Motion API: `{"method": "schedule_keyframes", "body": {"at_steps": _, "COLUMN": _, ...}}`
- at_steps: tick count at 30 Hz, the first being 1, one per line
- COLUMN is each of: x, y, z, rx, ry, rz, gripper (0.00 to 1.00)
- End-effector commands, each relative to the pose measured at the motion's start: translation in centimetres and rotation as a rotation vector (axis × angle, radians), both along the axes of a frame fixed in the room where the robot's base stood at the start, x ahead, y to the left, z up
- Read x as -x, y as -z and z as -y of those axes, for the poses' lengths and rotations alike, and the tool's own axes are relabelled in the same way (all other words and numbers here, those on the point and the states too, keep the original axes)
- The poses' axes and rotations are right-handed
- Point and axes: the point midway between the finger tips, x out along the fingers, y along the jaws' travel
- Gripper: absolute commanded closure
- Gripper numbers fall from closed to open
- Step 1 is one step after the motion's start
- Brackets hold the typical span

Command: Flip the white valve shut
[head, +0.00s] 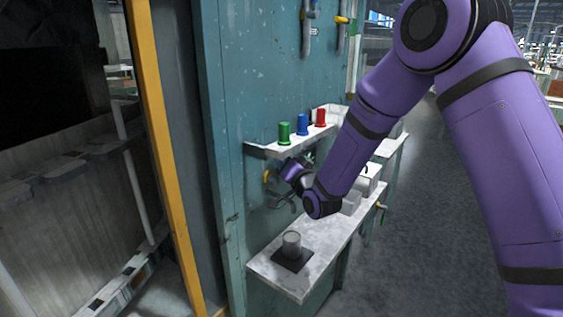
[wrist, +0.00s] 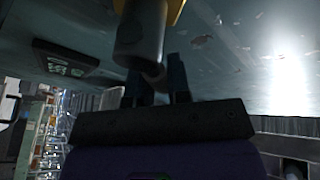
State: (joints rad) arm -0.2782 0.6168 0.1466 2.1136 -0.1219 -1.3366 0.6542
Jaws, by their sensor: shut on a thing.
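My gripper (head: 281,188) is at the wall panel below the small upper shelf, beside a grey curved pipe (head: 285,203) and a yellow part (head: 267,176). In the wrist view my gripper (wrist: 158,84) has its two dark fingers close together, around the lower end of a grey cylindrical valve fitting (wrist: 141,38). A yellow piece (wrist: 176,10) shows at the top behind this fitting. The held part is mostly hidden by the fingers and the fitting. No plainly white lever shows, so I cannot tell the valve's handle position.
Green (head: 284,133), blue (head: 302,125) and red (head: 320,117) cylinders stand on the upper shelf (head: 262,151). Below, a grey cup (head: 291,244) stands on a dark square on the lower shelf (head: 299,283). White boxes stand further back. Open floor lies to the right.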

Motion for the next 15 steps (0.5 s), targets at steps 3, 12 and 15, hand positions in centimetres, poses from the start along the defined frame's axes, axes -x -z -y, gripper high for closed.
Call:
{"method": "schedule_keyframes", "body": {"at_steps": 3, "x": -0.4, "y": 0.4, "z": 0.5, "rx": -0.07, "ry": 0.003, "rz": -0.088, "gripper": 1.0}}
{"method": "schedule_keyframes", "body": {"at_steps": 12, "x": -1.2, "y": 1.8, "z": 1.0, "rx": -0.244, "ry": 0.002, "rz": -0.313, "gripper": 1.0}}
{"method": "schedule_keyframes", "body": {"at_steps": 15, "x": -1.3, "y": 2.3, "z": 1.2, "rx": -0.301, "ry": 0.002, "rz": -0.387, "gripper": 1.0}}
